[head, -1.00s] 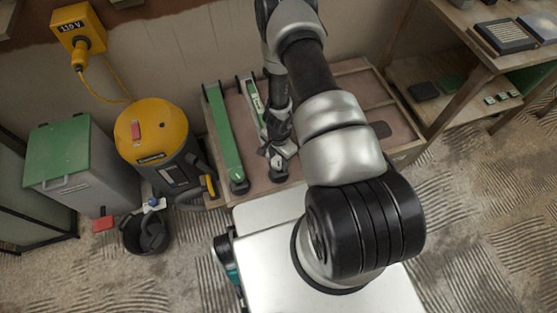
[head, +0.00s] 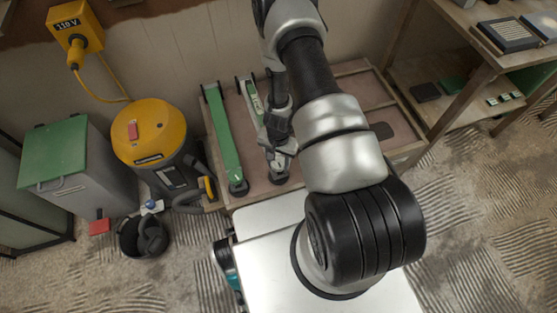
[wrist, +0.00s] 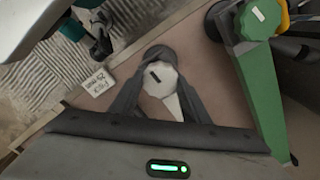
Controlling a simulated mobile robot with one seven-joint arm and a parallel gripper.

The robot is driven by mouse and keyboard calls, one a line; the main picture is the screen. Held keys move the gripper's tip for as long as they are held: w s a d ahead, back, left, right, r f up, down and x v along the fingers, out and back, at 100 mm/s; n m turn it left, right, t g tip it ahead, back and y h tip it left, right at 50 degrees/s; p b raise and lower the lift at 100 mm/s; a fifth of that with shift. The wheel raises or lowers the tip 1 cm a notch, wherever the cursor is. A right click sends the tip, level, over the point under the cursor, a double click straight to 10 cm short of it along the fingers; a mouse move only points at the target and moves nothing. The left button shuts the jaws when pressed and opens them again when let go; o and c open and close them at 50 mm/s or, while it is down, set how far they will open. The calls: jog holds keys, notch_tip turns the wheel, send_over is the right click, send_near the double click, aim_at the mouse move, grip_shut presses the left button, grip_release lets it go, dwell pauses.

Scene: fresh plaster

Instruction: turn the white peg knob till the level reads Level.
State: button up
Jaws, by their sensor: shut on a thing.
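In the head view my gripper (head: 279,164) is at the near end of the right-hand green bar (head: 254,97), which my arm partly covers. The knob is mostly hidden there. A pale labelled face shows on this bar, but its reading is too small to tell.
A second green bar (head: 224,140) lies close on the left; it also stands beside my gripper in the wrist view (wrist: 262,95). Both are in a wood-edged tray (head: 350,88). A yellow-topped vacuum (head: 150,135) stands left, and a shelf (head: 455,80) right.

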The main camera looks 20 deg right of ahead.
jog(key=o, duration=1)
jog(key=shift+o, duration=0.2)
notch_tip(320, 180, up, 17)
jog(key=p, duration=0.3)
jog(key=shift+r+p, duration=0.2)
jog(key=shift+p, duration=0.15)
